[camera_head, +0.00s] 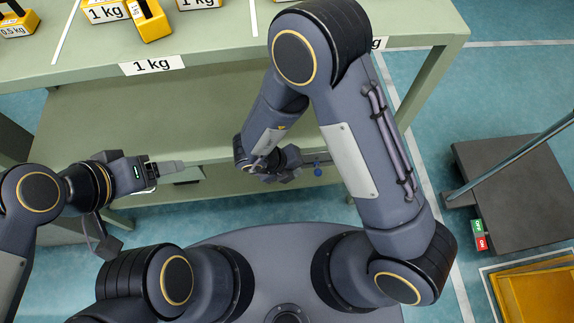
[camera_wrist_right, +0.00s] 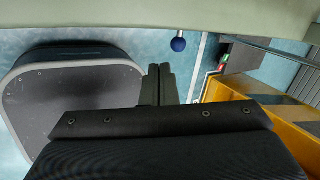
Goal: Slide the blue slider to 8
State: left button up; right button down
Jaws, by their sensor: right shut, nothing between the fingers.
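The blue slider shows as a small round blue knob (camera_head: 318,170) by the front edge of the bench's lower shelf. It also shows in the right wrist view (camera_wrist_right: 178,43), on a short stem below the pale bench edge. No scale or number 8 is readable beside it. My right gripper (camera_head: 292,160) is just left of the knob, shut and empty, apart from it in the picture. In the right wrist view its dark fingers (camera_wrist_right: 159,84) are together, below the knob. My left gripper (camera_head: 177,167) is farther left near the lower shelf; its finger gap cannot be made out.
The green bench (camera_head: 220,45) carries yellow weights (camera_head: 150,20) and 1 kg labels. Its lower shelf (camera_head: 110,125) is mostly bare. A dark platform (camera_head: 515,190) with a red-and-green switch (camera_head: 480,236) stands right, and a yellow crate (camera_head: 540,295) is at lower right.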

aim_at(317, 170)
jog(key=w+d+f+b, duration=0.1)
jog(key=d+f, duration=0.3)
jog(key=shift+d+f, duration=0.15)
jog(key=shift+d, duration=0.1)
jog(key=shift+w, duration=0.1)
jog(key=shift+d, duration=2.65)
